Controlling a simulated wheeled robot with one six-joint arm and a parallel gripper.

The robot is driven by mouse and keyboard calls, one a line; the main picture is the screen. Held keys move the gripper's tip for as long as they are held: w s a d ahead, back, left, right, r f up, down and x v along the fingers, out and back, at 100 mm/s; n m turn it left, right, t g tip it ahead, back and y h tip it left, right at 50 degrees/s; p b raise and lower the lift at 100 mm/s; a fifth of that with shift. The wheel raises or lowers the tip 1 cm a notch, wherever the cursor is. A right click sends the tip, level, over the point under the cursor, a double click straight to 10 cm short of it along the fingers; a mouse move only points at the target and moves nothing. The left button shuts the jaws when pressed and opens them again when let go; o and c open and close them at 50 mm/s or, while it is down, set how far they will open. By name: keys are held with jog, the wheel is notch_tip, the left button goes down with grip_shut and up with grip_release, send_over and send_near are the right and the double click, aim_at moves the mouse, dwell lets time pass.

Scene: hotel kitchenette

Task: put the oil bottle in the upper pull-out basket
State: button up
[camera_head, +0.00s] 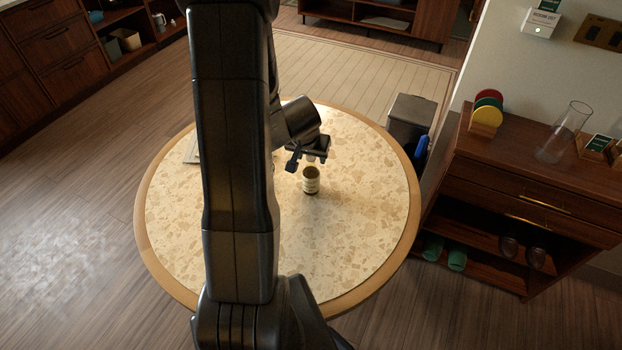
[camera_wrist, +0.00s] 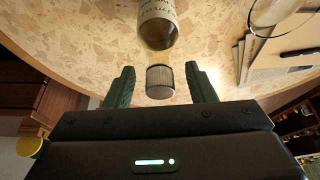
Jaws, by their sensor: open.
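The oil bottle (camera_head: 311,182) stands on the round stone-patterned table, with dark amber glass and a cream label. In the wrist view its labelled body (camera_wrist: 158,12) is at the top, and a grey cylindrical cap (camera_wrist: 160,82) appears between the fingers. My gripper (camera_head: 308,161) is just above the bottle in the head view. In the wrist view the gripper's two dark green fingers (camera_wrist: 160,74) are apart, with a gap on each side of the cap. No pull-out basket can be made out for sure.
The round table (camera_head: 402,215) is mostly clear right of the bottle. A clear glass (camera_wrist: 268,18) and flat papers (camera_wrist: 283,50) lie near it in the wrist view. A dark bin (camera_head: 411,112) and a wooden cabinet (camera_head: 530,185) with a glass vase (camera_head: 563,135) stand on the right.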

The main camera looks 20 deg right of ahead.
jog(key=shift+c, duration=0.2)
grip_shut()
jog(key=shift+r, duration=0.1)
